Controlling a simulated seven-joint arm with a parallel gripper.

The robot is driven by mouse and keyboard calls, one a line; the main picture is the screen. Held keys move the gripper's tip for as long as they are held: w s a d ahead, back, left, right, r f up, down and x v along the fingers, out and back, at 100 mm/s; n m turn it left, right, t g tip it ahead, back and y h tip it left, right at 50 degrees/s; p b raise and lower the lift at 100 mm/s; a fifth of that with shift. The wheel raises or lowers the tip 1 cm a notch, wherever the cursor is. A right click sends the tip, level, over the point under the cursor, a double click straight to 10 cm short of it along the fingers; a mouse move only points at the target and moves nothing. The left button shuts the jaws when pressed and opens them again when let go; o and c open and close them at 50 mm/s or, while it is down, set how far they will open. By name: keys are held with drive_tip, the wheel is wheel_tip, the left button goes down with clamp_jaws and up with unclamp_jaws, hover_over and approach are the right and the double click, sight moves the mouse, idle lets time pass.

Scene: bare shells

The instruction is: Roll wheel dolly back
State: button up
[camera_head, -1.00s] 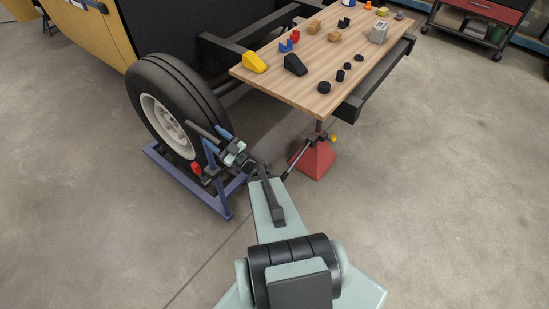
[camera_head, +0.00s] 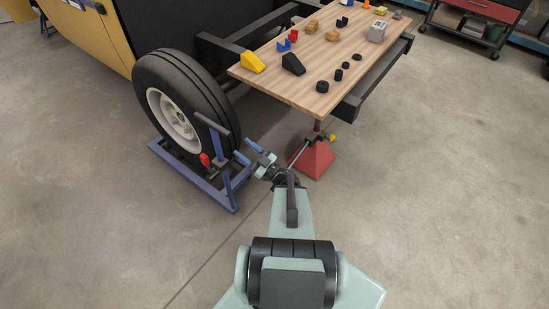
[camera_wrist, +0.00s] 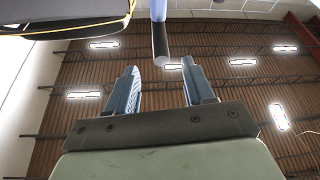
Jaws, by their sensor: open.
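The blue wheel dolly (camera_head: 218,200) stands on the floor around the foot of a black tyre with a pale rim (camera_head: 174,122). A blue upright on its near right side carries a dark grey handle bar (camera_head: 212,123). A red knob (camera_head: 205,160) sits below the bar. My gripper (camera_head: 246,151) is open and empty, with its blue fingers just right of the upright, apart from the handle. In the wrist view, the handle bar (camera_wrist: 160,41) lies beyond and between the tips of my open gripper (camera_wrist: 160,76).
A wooden table (camera_head: 335,60) with small blocks stands at the back right. A red stand (camera_head: 314,158) is on the floor to the right of my gripper. The dark vehicle frame (camera_head: 262,30) is behind the wheel. The floor at the left front is clear.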

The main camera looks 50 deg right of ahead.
drive_tip(key=s+d+f+m+g+h, duration=0.4)
drive_tip(key=d+f+m+g+h, duration=0.1)
drive_tip(key=d+f+g+h, duration=0.4)
drive_tip(key=shift+d+f+m+h, duration=0.35)
drive_tip(key=shift+d+f, duration=0.85)
drive_tip(key=shift+f, duration=0.75)
drive_tip(key=shift+s, duration=0.1)
